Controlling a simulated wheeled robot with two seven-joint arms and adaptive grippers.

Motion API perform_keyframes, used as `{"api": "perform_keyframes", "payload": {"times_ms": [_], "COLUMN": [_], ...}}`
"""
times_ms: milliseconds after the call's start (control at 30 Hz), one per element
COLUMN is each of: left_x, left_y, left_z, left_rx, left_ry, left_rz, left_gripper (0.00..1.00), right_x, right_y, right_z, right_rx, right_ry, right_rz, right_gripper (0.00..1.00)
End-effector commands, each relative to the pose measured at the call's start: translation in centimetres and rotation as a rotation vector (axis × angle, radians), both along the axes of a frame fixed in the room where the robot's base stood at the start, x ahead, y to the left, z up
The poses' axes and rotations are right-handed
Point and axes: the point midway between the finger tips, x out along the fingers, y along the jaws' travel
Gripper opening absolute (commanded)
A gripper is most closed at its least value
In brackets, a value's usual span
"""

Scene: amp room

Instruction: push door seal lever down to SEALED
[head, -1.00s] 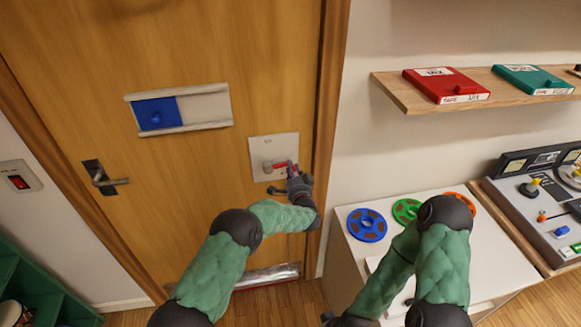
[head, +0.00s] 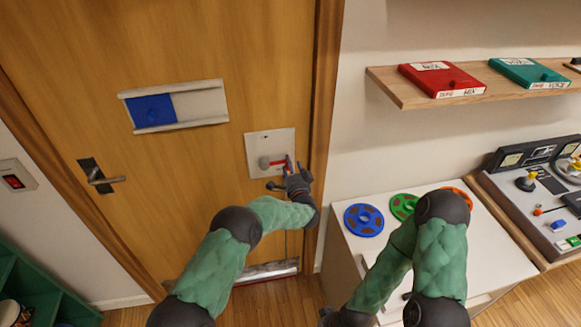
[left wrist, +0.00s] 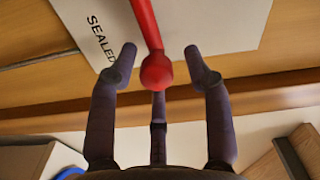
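The door seal lever (head: 279,161) is a red bar on a pale plate (head: 256,143) on the wooden door. It points right from a grey hub, roughly level. In the left wrist view its red bar ends in a round red knob (left wrist: 156,72), and the word SEALED (left wrist: 101,38) is printed on the plate beside it. My left gripper (head: 290,166) is at the lever's free end. Its fingers (left wrist: 158,60) are open around the knob, with visible gaps at both sides. My right gripper (head: 335,317) is mostly cut off at the bottom edge.
A door handle (head: 106,180) and a blue sliding panel (head: 153,109) are left on the door. The door frame is close to my left gripper. A white cabinet (head: 345,258) with coloured reels stands right, below a shelf (head: 398,92) with red and teal cases.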

Motion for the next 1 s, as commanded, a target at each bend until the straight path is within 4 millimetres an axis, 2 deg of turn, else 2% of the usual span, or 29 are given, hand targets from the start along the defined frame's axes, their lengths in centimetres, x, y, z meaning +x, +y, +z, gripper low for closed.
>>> {"api": "perform_keyframes", "payload": {"times_ms": [267, 367, 733, 1000], "left_x": [-0.6, -1.9, -8.9, -11.5], "left_y": [0.0, -0.2, -1.6, -2.1], "left_z": [-0.1, -0.2, -0.1, -0.1], "left_rx": [0.0, 0.001, 0.001, 0.001], "left_ry": [0.002, 0.004, 0.003, 0.001], "left_rz": [0.004, 0.002, -0.001, 0.0], "left_gripper": [0.5, 0.5, 0.5, 0.5], "right_x": [0.0, 0.0, 0.0, 0.0], "right_y": [0.0, 0.0, 0.0, 0.0], "right_z": [0.0, 0.0, 0.0, 0.0], "right_rx": [0.0, 0.0, 0.0, 0.0], "right_ry": [0.0, 0.0, 0.0, 0.0], "right_rz": [0.0, 0.0, 0.0, 0.0], "right_gripper": [0.0, 0.0, 0.0, 0.0]}}
